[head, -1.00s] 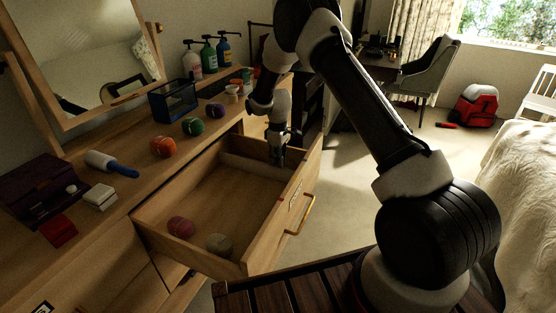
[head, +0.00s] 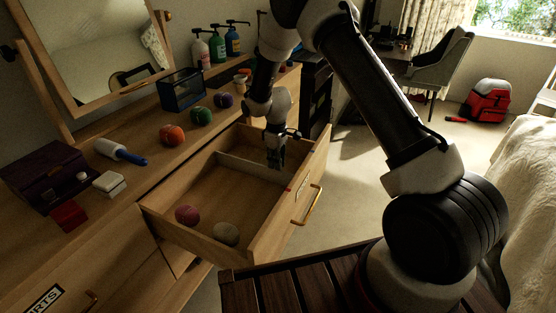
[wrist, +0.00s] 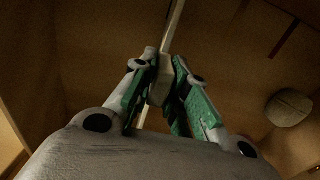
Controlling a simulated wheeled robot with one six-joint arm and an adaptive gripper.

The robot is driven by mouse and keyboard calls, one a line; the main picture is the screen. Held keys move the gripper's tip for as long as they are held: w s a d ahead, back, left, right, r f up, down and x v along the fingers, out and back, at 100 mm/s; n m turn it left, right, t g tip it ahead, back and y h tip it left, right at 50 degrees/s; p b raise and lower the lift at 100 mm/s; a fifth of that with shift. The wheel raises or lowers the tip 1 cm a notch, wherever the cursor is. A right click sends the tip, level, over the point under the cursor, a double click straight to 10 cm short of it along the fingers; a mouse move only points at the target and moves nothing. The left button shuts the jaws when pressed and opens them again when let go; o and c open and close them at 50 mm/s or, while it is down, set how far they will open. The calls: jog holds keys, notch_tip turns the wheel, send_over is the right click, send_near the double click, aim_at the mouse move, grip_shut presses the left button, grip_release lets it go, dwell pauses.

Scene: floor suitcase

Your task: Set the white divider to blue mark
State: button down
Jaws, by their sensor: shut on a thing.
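The white divider (head: 246,170) looks pale in the dim light and spans the open drawer (head: 200,240) crosswise. In the wrist view the divider (wrist: 174,28) is a thin pale strip running up from between the fingers. My gripper (head: 275,163) is down inside the drawer at the divider's front-side end. In the wrist view my gripper (wrist: 160,78) is shut on a pale block-like part of the divider, with green-faced fingers either side. A small red mark (head: 290,188) shows on the drawer's front wall near the divider's end.
A pink ball (head: 187,215) and a grey ball (head: 226,234) lie in the near part of the drawer. The drawer handle (head: 308,207) sticks out at the front. Balls, a blue box (head: 182,91) and bottles stand on the dresser top (head: 150,178).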

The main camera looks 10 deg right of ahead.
jog(key=c, duration=1.4)
grip_release()
jog(key=shift+r, duration=0.1)
notch_tip(320, 180, up, 12)
jog(key=shift+f, duration=0.1)
